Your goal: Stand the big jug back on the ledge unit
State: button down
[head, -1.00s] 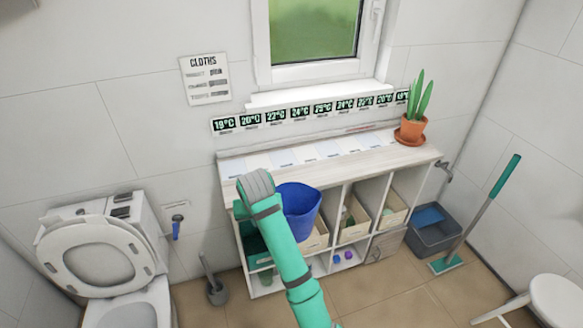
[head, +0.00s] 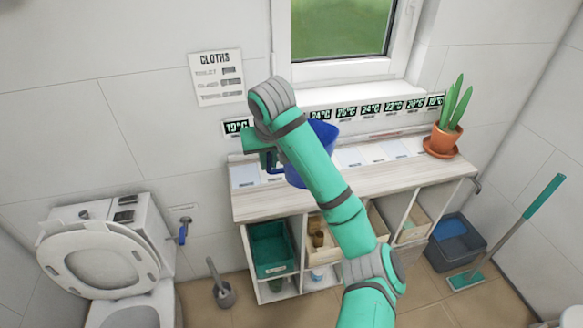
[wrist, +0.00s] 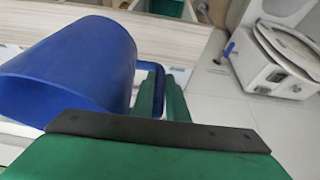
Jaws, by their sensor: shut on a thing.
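The big blue jug (head: 324,132) appears in front of the ledge unit's pale wooden top (head: 252,209) and the wall, partly hidden by my arm. In the wrist view the jug (wrist: 70,72) is large at the left, its handle toward my fingers. My gripper (head: 268,160) is left of the jug and shut on its handle; the green fingers (wrist: 165,97) meet the handle in the wrist view. The jug looks raised over the ledge top (wrist: 180,37), but I cannot tell its exact height.
Pale cards (head: 350,157) lie along the back of the ledge below a row of temperature labels (head: 370,109). A potted plant (head: 446,135) stands at the ledge's right end. Bins (head: 270,250) fill shelves below. A toilet (head: 100,262) is left; a bucket (head: 455,240) and mop are right.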

jog(key=shift+w+d+f, duration=0.2)
jog(key=shift+w+f, duration=1.75)
jog(key=shift+f, duration=0.1)
jog(key=shift+w+d+f, duration=0.25)
jog(key=shift+w+f, duration=1.7)
jog(key=shift+f, duration=0.1)
jog(key=shift+w+d+f, duration=0.2)
jog(key=shift+w+f, duration=1.75)
jog(key=shift+f, duration=0.25)
jog(key=c, duration=1.7)
grip_release()
jog(key=shift+w, duration=0.1)
jog(key=shift+c, duration=0.2)
jog(key=shift+a, duration=0.15)
jog(key=shift+r, duration=0.25)
jog(key=v, duration=1.2)
